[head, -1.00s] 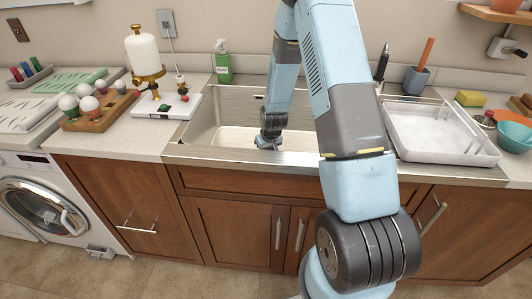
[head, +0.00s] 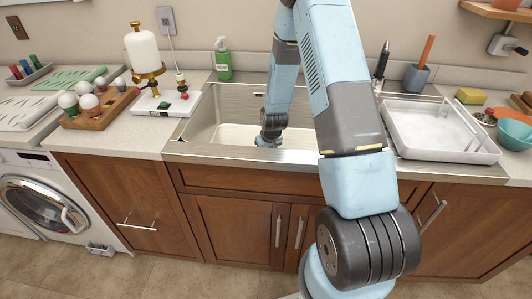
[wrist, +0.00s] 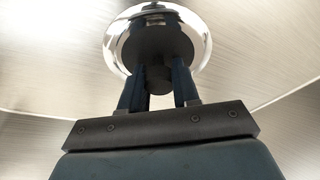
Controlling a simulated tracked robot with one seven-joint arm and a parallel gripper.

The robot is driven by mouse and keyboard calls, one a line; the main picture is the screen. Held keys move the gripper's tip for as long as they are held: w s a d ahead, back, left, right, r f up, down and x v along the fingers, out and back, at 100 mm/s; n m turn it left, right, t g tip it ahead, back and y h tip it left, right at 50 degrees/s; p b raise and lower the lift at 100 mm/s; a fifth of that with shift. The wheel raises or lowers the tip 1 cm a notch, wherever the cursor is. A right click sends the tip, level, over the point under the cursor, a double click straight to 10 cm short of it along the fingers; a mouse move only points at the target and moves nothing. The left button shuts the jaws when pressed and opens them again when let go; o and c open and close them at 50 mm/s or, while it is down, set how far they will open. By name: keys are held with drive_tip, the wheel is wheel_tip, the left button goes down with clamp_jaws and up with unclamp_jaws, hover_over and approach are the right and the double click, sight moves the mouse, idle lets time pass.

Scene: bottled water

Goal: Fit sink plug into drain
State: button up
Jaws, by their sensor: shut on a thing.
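The sink (head: 200,135) is a steel basin set in the counter, and my gripper (head: 266,143) reaches down into it near the bottom. In the wrist view my gripper (wrist: 158,90) is shut on the dark knob of the sink plug (wrist: 157,76). A shiny chrome ring (wrist: 197,32) surrounds the dark round area beyond the knob. The plug lines up closely with this ring, but I cannot tell whether it is seated in the drain or just above it. The drain opening itself is hidden. In the head view the plug and drain are too small or hidden to make out.
A white tray (head: 478,150) stands right of the sink, with a teal bowl (head: 514,134) beyond. A white dispenser stand (head: 168,106) is at the left.

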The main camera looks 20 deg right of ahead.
drive_tip(key=o, duration=1.1)
drive_tip(key=shift+r, duration=0.15)
drive_tip(key=s+r, duration=0.5)
drive_tip(key=r, duration=0.7)
drive_tip(key=s+r+m+t, duration=0.1)
drive_tip(key=s+r, duration=0.4)
drive_tip(key=r, duration=0.7)
drive_tip(key=s+r, duration=0.5)
drive_tip(key=r, duration=0.7)
drive_tip(key=shift+m+t+h, duration=0.3)
drive_tip(key=shift+m+t, duration=0.3)
drive_tip(key=shift+t, duration=0.1)
drive_tip(key=s+r, duration=0.3)
drive_tip(key=s, duration=0.3)
drive_tip(key=s+r, duration=0.3)
drive_tip(key=s, duration=0.3)
drive_tip(key=s+r, duration=0.3)
drive_tip(key=s, duration=0.3)
drive_tip(key=shift+d+r, duration=0.2)
drive_tip(key=shift+r, duration=0.2)
